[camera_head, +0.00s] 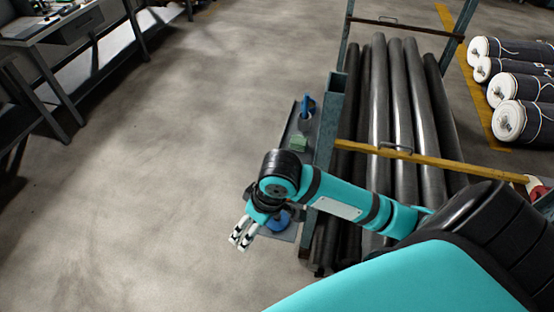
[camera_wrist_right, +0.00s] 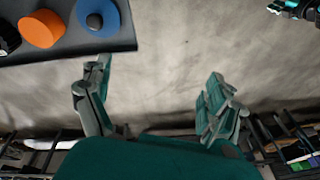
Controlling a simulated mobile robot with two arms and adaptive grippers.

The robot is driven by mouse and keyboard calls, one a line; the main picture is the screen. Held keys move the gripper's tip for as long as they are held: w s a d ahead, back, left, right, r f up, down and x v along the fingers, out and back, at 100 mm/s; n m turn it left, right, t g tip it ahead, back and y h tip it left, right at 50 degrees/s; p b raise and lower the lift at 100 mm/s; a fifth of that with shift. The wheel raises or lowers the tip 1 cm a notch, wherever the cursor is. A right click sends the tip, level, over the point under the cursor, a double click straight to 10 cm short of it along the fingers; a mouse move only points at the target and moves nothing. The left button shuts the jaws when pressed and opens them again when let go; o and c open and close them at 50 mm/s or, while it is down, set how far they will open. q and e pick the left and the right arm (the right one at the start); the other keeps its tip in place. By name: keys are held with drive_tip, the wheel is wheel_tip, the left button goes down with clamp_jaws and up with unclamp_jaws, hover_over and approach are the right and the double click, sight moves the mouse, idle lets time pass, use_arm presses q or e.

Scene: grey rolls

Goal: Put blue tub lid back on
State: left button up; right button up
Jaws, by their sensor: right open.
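A blue round disc with a dark knob, which looks like the lid, shows in the right wrist view (camera_wrist_right: 98,15) near the edge of a dark shelf top (camera_wrist_right: 70,52). In the head view the blue disc (camera_head: 277,222) is partly hidden by my right arm. I cannot tell whether it lies on a tub or on the shelf. My right gripper (camera_head: 241,236) is open and empty, just left of the disc and beyond the shelf edge; its spread fingers also show in the right wrist view (camera_wrist_right: 158,92), over bare floor. My left gripper cannot be made out.
An orange round thing (camera_wrist_right: 41,28) stands beside the blue disc. A green block (camera_head: 299,144) and a blue upright thing (camera_head: 306,106) are farther back on the shelf. A rack of grey rolls (camera_head: 402,105) stands right of it. The floor (camera_head: 150,180) at left is clear.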

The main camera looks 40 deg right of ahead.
wheel_tip(320, 180, up, 6)
drive_tip(key=f+m+g+h, duration=0.1)
drive_tip(key=m+g+h, duration=0.1)
hover_over(278, 216)
drive_tip(key=f, duration=0.7)
drive_tip(key=f+p, duration=0.1)
drive_tip(key=f, duration=0.3)
drive_tip(key=shift+w+d, duration=0.1)
drive_tip(key=shift+d, duration=0.25)
drive_tip(key=f, duration=0.1)
drive_tip(key=f+p, duration=0.1)
drive_tip(key=f, duration=0.2)
drive_tip(key=shift+a, duration=0.35)
drive_tip(key=shift+f, duration=0.65)
use_arm(q)
drive_tip(key=shift+s+r, duration=0.2)
drive_tip(key=shift+r, duration=0.4)
drive_tip(key=shift+s+r, duration=0.15)
drive_tip(key=shift+r, duration=0.45)
use_arm(e)
drive_tip(key=c, duration=1.3)
